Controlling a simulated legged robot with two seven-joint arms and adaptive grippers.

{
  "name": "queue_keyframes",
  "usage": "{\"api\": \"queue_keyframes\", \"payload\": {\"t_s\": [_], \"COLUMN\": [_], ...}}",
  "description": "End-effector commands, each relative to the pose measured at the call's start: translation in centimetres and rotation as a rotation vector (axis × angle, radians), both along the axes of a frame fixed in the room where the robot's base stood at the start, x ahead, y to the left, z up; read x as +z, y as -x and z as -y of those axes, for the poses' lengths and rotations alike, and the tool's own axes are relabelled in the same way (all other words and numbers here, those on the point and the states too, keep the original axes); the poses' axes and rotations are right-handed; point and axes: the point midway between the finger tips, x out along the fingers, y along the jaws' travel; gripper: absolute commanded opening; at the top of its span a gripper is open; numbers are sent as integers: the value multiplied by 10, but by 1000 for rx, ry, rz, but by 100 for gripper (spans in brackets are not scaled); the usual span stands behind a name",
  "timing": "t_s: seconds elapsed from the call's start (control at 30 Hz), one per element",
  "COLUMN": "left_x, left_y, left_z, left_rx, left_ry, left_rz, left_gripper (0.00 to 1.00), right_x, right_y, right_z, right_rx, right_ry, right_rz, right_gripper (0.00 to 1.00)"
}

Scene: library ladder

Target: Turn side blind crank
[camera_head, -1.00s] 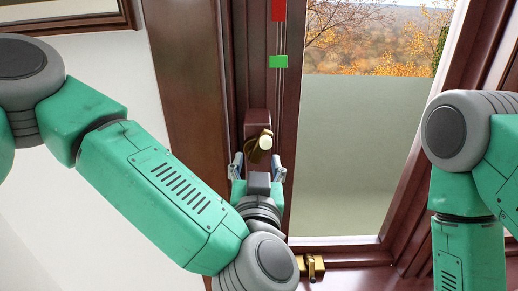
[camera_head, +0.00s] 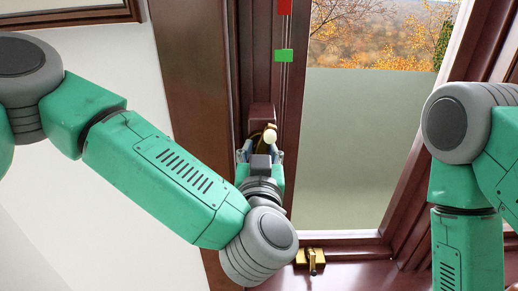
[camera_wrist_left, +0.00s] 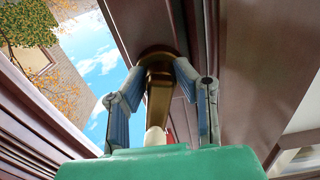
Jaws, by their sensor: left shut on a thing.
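The side blind crank (camera_head: 269,133) is a small brass arm with a cream knob, mounted on a dark red-brown block (camera_head: 261,113) on the window frame. In the left wrist view the brass crank (camera_wrist_left: 159,95) stands between my fingers, with its pale knob (camera_wrist_left: 155,136) nearest the camera. My left gripper (camera_head: 259,155) is at the crank, its fingers on either side, shut on it. The gripper also shows in the left wrist view (camera_wrist_left: 158,92). My right gripper is out of view; only my right arm shows at the right. The blind (camera_head: 360,150) covers the lower part of the window.
A red marker (camera_head: 285,6) and a green marker (camera_head: 284,55) sit on the frame above the crank. A brass latch (camera_head: 310,258) is on the sill below. A framed picture (camera_head: 70,18) hangs at the upper left.

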Motion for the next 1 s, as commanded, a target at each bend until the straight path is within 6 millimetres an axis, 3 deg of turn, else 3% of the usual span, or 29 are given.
{"api": "queue_keyframes", "payload": {"t_s": [0.33,0.7,0.73,0.8,1.0], "left_x": [-1,-2,-2,-2,-1], "left_y": [1,1,1,1,0], "left_z": [-1,-1,-1,-1,-1], "left_rx": [2,2,2,3,4], "left_ry": [310,353,353,353,352], "left_rz": [-3,-6,-6,-6,-4], "left_gripper": [0,0,29,45,45], "right_x": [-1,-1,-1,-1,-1], "right_y": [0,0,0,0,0], "right_z": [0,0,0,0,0], "right_rx": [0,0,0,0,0], "right_ry": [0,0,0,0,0], "right_rz": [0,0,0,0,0], "right_gripper": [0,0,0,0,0]}}
